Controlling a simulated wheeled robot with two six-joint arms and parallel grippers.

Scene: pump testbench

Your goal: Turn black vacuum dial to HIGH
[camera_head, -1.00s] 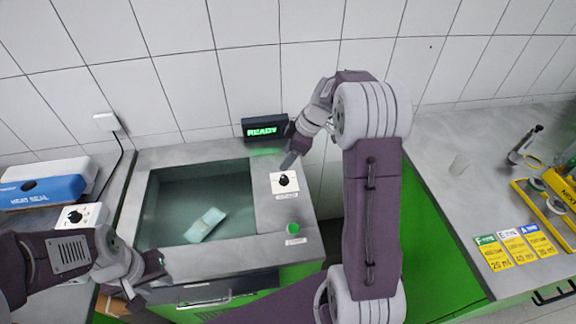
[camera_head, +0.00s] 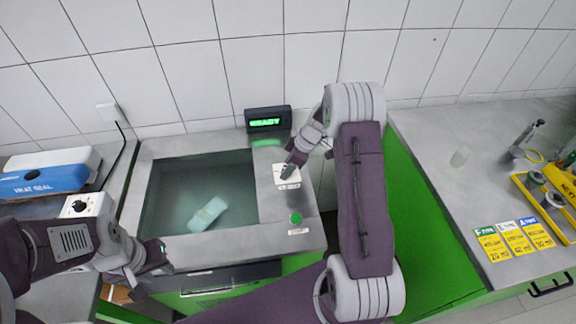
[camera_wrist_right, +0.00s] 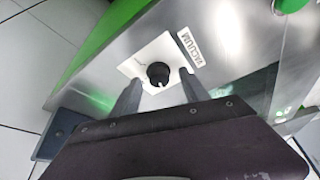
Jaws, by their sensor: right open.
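The black vacuum dial (camera_wrist_right: 159,74) sits on a white square plate (camera_wrist_right: 149,60) beside a VACUUM label (camera_wrist_right: 187,48) in the right wrist view. My right gripper (camera_wrist_right: 158,80) is open, with one finger on each side of the dial; contact cannot be told. In the head view my right gripper (camera_head: 288,168) is over the white plate (camera_head: 279,177) and hides most of the dial. The dial's setting cannot be read. My left gripper (camera_head: 160,262) is at the front left edge of the chamber, away from the dial; its jaw opening is unclear.
A sunken chamber (camera_head: 163,180) with a pale pouch (camera_head: 208,214) lies left of the dial. A display (camera_head: 268,119) reading READY stands behind it, and a green button (camera_head: 296,218) is in front. A heat sealer (camera_head: 45,180) with its own black knob is at the left.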

